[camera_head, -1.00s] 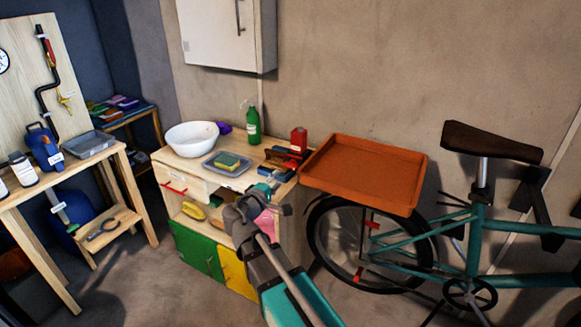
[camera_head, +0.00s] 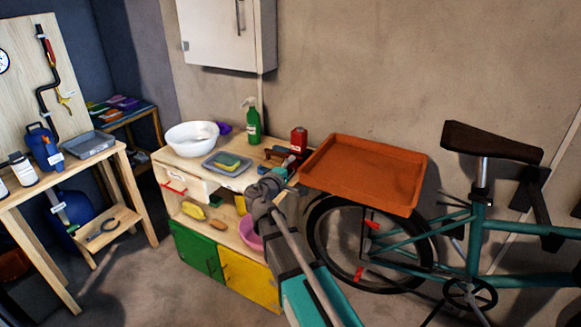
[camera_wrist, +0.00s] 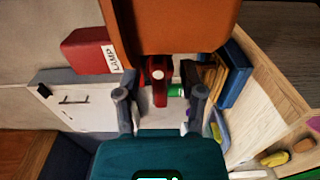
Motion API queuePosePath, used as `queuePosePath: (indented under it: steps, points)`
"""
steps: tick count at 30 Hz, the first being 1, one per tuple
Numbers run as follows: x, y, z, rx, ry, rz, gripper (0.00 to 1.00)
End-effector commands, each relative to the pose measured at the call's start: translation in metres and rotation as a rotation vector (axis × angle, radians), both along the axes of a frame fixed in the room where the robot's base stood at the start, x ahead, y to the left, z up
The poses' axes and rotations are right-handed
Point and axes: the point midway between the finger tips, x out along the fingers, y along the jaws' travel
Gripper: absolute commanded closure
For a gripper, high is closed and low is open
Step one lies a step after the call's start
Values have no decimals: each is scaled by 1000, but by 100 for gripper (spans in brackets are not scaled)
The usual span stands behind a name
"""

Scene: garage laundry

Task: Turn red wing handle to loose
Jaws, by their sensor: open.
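The red wing handle (camera_wrist: 158,82) shows in the wrist view as a narrow red piece with a pale round spot. It appears in the gap between my fingers, just beyond their tips; contact cannot be made out. My gripper (camera_wrist: 161,98) is open, with one grey finger on each side of that gap. In the head view my gripper (camera_head: 272,186) is at the right front edge of the wooden cabinet top, close to a small red and blue fixture (camera_head: 290,160). The arm and gripper partly hide that spot.
An orange tray (camera_head: 365,177) is close on the right, above a bicycle wheel. A red box labelled LAMP (camera_wrist: 88,50) stands near the handle. A grey tray with a sponge (camera_head: 218,169), white bowl (camera_head: 190,139) and green spray bottle (camera_head: 253,126) are on the cabinet.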

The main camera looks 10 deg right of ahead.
Motion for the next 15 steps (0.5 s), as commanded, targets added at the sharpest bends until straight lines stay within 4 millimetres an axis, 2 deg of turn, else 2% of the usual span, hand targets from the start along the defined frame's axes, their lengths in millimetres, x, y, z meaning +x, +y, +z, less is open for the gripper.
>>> queuePosePath:
  steps: [3, 5, 12, 15]
  points:
    - [0, 0, 0, 0, 0, 0, 49]
    - [0, 0, 0, 0, 0, 0, 58]
    - [0, 0, 0, 0, 0, 0, 100]
    - [0, 0, 0, 0, 0, 0, 100]
